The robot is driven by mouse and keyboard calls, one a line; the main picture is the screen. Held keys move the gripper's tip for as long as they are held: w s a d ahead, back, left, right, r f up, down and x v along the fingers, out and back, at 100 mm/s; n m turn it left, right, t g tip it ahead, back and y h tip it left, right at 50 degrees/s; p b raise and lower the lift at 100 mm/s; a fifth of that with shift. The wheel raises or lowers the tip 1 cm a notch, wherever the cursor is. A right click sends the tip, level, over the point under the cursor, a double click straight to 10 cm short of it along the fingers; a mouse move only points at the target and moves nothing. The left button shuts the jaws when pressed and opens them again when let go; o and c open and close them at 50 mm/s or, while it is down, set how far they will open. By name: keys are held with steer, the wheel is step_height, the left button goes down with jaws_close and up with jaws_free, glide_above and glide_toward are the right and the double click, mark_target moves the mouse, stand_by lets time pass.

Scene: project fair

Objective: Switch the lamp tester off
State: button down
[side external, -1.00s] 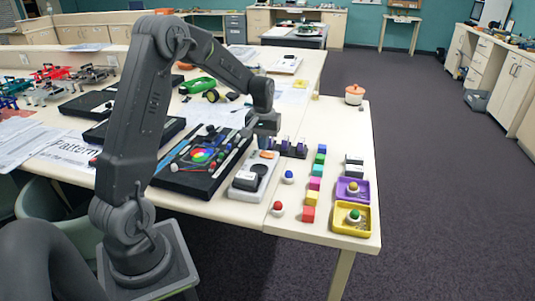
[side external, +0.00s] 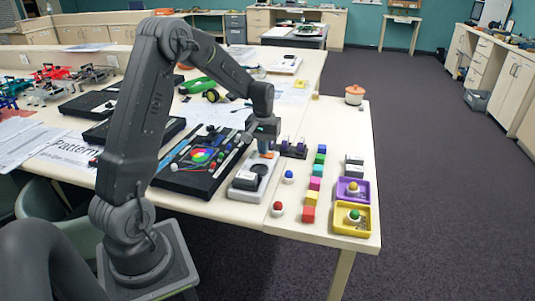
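A pale, flat device with a dark block (side external: 246,181) and a small orange part at its far end lies near the table's front edge. It looks like the lamp tester, but its switch position is too small to read. My gripper (side external: 264,147) points down just above the device's far end, close to the orange part and partly covering it. I cannot tell whether it touches the device or whether its fingers are open.
A black board with a colour wheel (side external: 201,155) lies left of the device. Coloured cubes (side external: 315,183), small balls, a purple tray (side external: 341,197) and a yellow tray (side external: 338,226) stand to the right. Dark holders (side external: 293,151) stand close to the right of my gripper.

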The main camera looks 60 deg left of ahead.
steer(key=shift+f, duration=0.1)
steer(key=shift+r, duration=3.55)
steer(key=shift+d+r, duration=0.2)
steer(key=shift+d, duration=0.1)
steer(key=s+d+r+m+t, duration=0.25)
steer(key=s+d+r, duration=0.3)
steer(key=d, duration=0.35)
steer(key=s+d+r+m+t, duration=0.1)
steer(key=s+d+r+m, duration=0.4)
steer(key=d, duration=0.5)
steer(key=s+d+f+m+t, duration=0.1)
steer(key=s+d, duration=0.3)
steer(key=s, duration=0.5)
steer(key=shift+d+f+t, duration=0.4)
steer(key=shift+f+t, duration=0.1)
steer(key=shift+t, duration=0.05)
steer(key=shift+m, duration=0.25)
